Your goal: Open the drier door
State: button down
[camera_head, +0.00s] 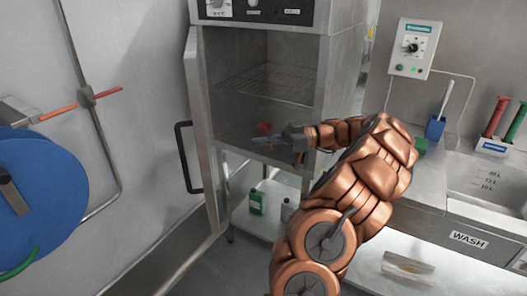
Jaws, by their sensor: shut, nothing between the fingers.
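The drier (328,75) is a grey metal cabinet at the top centre, with a control panel above its opening. Its door (200,130) stands swung open to the left, seen nearly edge-on, with a black bar handle (184,158) on its outer side. A wire rack shows inside the chamber. My gripper (270,140) is shut and empty at the lower part of the drier opening, apart from the door and its handle. My arm reaches in from the lower right and hides part of the drier's right side. Whether the gripper touches the chamber floor I cannot tell.
A blue reel (38,205) and a wall pipe are at the left. A green bottle (257,201) stands on a low shelf under the drier. A control box (413,48) and a wash sink (490,185) are at the right. Some floor is free below the door.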

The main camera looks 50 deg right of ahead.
jog(key=b+x, duration=0.4)
jog(key=x, duration=0.7)
dwell(0.6)
jog(key=shift+a+b, duration=0.25)
jog(key=shift+b, duration=0.4)
